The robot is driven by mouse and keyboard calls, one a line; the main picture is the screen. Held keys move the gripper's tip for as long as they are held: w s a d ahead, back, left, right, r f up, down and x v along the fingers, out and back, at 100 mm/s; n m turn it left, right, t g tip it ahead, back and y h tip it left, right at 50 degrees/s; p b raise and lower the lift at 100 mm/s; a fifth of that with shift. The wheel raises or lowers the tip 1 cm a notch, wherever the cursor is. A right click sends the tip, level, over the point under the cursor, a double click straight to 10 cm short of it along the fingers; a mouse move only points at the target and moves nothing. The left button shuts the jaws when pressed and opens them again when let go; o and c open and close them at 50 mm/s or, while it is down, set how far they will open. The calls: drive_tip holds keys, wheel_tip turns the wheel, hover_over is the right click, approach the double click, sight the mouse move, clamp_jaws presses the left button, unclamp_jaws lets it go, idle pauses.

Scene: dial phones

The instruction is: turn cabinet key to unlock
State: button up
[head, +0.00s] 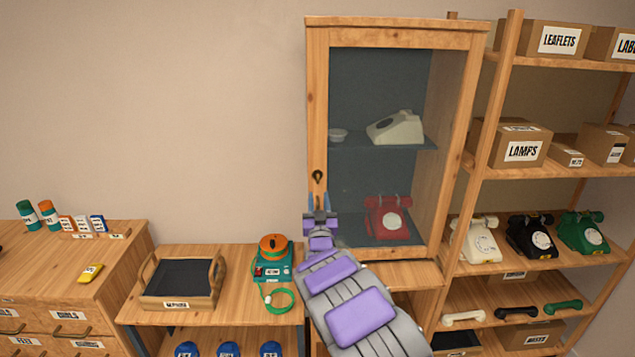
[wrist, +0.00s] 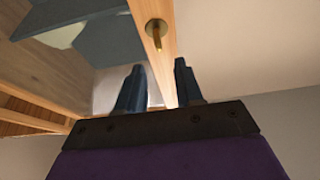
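The cabinet (head: 316,90) has a wooden frame and a glass front, and its door looks closed. The brass key (head: 318,176) sits in the lock on the left stile of the door. In the wrist view the key (wrist: 156,30) shows as a round escutcheon with a small piece hanging from it. My gripper (head: 319,198) is just below the key in the head view. In the wrist view my gripper (wrist: 158,72) has its two dark fingers apart with nothing between them. The fingertips are short of the key and not touching it.
Inside the cabinet are a cream phone (head: 397,128) and a red phone (head: 388,218). Shelves with boxes and phones stand at the right. A low table (head: 222,312) holds a tray (head: 180,303) and a teal device (head: 272,266). The wall left of the cabinet is clear.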

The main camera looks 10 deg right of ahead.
sight(318, 180)
drive_tip(key=shift+b+x, duration=0.55)
drive_tip(key=shift+x, duration=3.65)
drive_tip(key=shift+c, duration=0.3)
clamp_jaws()
